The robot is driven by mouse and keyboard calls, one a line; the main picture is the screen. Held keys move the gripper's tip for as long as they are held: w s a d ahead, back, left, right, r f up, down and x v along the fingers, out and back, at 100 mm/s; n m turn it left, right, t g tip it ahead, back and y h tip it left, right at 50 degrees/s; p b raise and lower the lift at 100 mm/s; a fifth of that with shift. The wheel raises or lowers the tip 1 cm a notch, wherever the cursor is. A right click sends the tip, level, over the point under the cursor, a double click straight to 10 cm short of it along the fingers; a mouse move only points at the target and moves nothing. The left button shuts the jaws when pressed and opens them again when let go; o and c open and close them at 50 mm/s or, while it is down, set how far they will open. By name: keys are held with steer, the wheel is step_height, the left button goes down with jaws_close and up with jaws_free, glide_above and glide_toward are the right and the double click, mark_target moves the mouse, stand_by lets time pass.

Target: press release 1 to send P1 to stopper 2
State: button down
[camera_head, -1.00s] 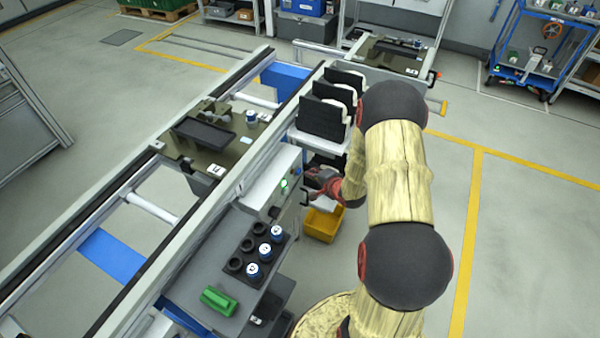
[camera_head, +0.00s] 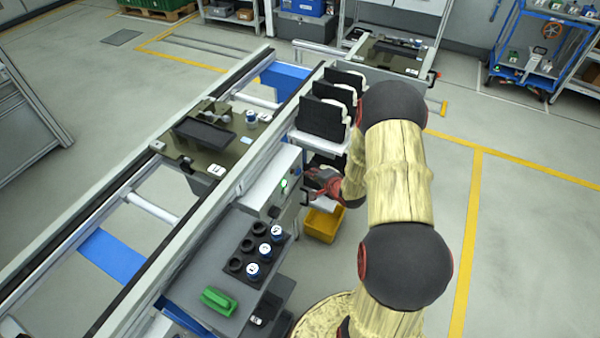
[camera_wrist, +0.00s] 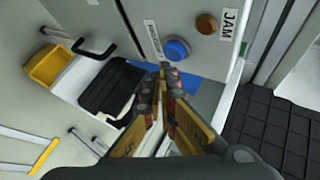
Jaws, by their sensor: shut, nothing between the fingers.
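In the wrist view a blue round button (camera_wrist: 177,49) sits on a light control box (camera_wrist: 190,12), beside a small printed label (camera_wrist: 153,38) too blurred to read surely. My gripper (camera_wrist: 165,72) is shut and empty, its tips just below the button in the picture; contact cannot be told. In the head view the control box (camera_head: 262,196) stands at the conveyor's near side with a green light (camera_head: 284,185), and my gripper (camera_head: 312,186) is at its right. A pallet (camera_head: 190,160) with a dark tray, a blue-and-white cup and a white label lies on the conveyor.
An amber lamp (camera_wrist: 206,24) marked JAM is beside the button. A black rack (camera_head: 322,116) stands behind my gripper and a yellow bin (camera_head: 322,224) is below it. A holder (camera_head: 238,262) with blue-capped pieces and a green object (camera_head: 218,300) lie on the near shelf.

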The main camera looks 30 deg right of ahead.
steer(key=shift+w+a, duration=0.1)
steer(key=shift+w, duration=0.05)
steer(key=shift+w+a, duration=0.1)
steer(key=shift+w, duration=0.1)
steer(key=shift+w+a, duration=0.25)
steer(key=shift+w, duration=0.2)
stand_by(0.8)
steer(key=shift+s, duration=0.1)
stand_by(0.4)
steer(key=shift+s+d+p, duration=0.4)
steer(key=shift+s+p, duration=0.2)
steer(key=shift+s, duration=0.1)
